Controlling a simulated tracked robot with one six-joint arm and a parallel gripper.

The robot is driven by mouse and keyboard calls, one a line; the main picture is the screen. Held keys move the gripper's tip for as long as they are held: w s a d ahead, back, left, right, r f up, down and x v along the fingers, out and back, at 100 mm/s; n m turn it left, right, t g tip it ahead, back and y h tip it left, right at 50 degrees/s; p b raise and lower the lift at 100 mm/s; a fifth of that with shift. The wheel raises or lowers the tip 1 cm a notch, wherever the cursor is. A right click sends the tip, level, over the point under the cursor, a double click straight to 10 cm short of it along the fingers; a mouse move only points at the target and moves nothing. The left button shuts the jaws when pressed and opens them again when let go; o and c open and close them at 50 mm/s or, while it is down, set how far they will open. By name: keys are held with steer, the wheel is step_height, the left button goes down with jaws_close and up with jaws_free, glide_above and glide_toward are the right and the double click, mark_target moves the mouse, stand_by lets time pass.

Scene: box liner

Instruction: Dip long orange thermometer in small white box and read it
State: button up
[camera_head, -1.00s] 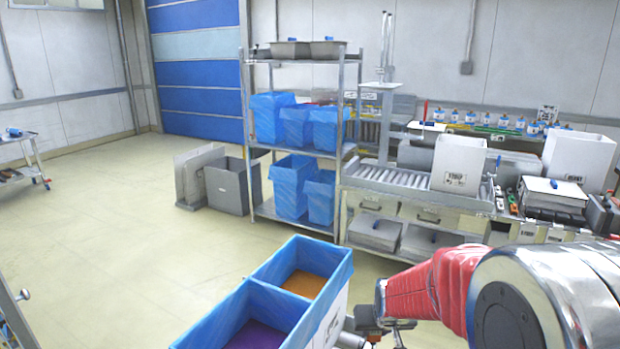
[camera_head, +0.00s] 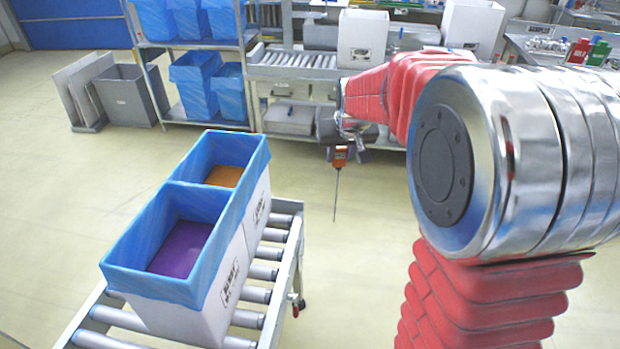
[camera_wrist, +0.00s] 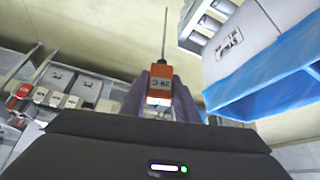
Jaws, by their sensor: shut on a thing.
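My gripper (camera_head: 342,141) is shut on the orange thermometer (camera_head: 340,158), whose long thin probe points straight down over open floor. In the wrist view the thermometer (camera_wrist: 159,88) sits between the fingers, with a small pale display whose digits are too small to read surely. Two white boxes with blue liners stand end to end on a roller conveyor, left of my gripper. The nearer box (camera_head: 215,300) has a purple bottom. The farther box (camera_head: 258,200) has an orange bottom and looks smaller. The thermometer is apart from both boxes.
The roller conveyor (camera_head: 262,295) carries the boxes. Behind stand a shelf with blue-lined bins (camera_head: 195,85), grey bins (camera_head: 125,95) on the floor, and a bench with a white box (camera_head: 362,38). The floor between is clear.

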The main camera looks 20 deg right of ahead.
steer(key=s+d+r+m, duration=0.1)
steer(key=s+d+r, duration=0.3)
steer(key=d+r, duration=0.2)
steer(key=s+d+r+m+h, duration=0.1)
steer(key=s+d+r, duration=0.3)
steer(key=r, duration=0.6)
steer(key=s+d+r+m, duration=0.2)
steer(key=s+d+r, duration=0.3)
steer(key=d+r, duration=0.3)
steer(key=shift+d+r+g+h, duration=0.3)
steer(key=shift+d+r+h, duration=0.1)
steer(key=shift+r, duration=0.05)
steer(key=shift+d, duration=0.15)
